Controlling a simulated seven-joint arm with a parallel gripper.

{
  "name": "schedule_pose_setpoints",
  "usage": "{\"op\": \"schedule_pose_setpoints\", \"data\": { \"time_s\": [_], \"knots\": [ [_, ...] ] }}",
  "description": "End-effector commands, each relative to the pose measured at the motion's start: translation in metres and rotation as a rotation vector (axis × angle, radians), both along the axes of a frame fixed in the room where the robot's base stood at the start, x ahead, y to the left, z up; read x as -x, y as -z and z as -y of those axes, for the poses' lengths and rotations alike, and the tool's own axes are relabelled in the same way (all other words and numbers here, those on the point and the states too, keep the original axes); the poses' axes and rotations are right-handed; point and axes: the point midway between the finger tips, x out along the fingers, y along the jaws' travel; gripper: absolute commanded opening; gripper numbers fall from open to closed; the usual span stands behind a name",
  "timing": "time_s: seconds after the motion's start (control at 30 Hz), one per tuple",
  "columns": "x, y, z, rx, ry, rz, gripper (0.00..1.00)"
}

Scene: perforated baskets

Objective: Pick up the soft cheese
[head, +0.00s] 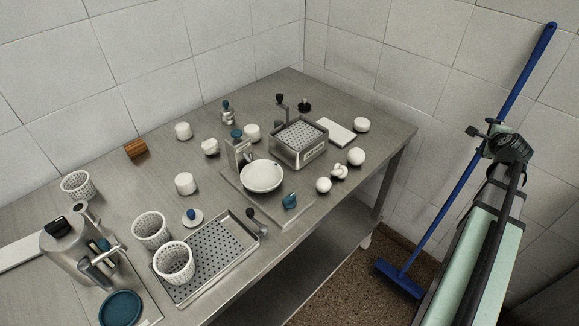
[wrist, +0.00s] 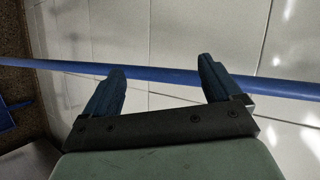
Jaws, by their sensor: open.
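Several small white pieces that look like cheese lie on the steel table in the head view; I cannot tell which one is the soft cheese. Short white cylinders stand at the left (head: 183,131), in the middle (head: 252,132) and nearer the front (head: 185,184). Rounder white pieces lie at the right (head: 356,157), at the front right (head: 323,185) and near the far right edge (head: 362,125). My gripper (wrist: 161,64) is open and empty, with dark blue fingers apart. It faces the tiled wall and broom handle, away from the table.
A scale with a white dish (head: 262,176) stands mid-table. White perforated baskets (head: 151,230), a perforated tray (head: 215,262) and a metal machine (head: 75,245) crowd the front left. A perforated metal box (head: 299,145) stands behind. A blue broom (head: 466,165) leans on the wall.

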Motion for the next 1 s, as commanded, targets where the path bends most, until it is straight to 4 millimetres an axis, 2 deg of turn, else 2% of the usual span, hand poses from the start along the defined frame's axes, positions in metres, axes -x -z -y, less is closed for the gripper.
{"op": "schedule_pose_setpoints", "data": {
  "time_s": [0.03,0.1,0.23,0.4,0.57,0.63,0.77,0.87,1.0],
  "knots": [
    [0.001,-0.024,0.014,-0.006,0.030,0.044,0.91],
    [0.004,-0.052,0.027,-0.018,0.063,0.098,0.91],
    [0.006,-0.096,0.044,-0.043,0.106,0.182,0.91],
    [0.003,-0.145,0.051,-0.081,0.128,0.268,0.91],
    [-0.014,-0.184,0.042,-0.133,0.111,0.324,0.91],
    [-0.031,-0.201,0.026,-0.169,0.081,0.341,0.91],
    [-0.062,-0.217,-0.010,-0.231,0.015,0.334,0.91],
    [-0.088,-0.222,-0.045,-0.277,-0.046,0.313,0.91],
    [-0.127,-0.226,-0.106,-0.342,-0.150,0.261,0.91]
  ]
}}
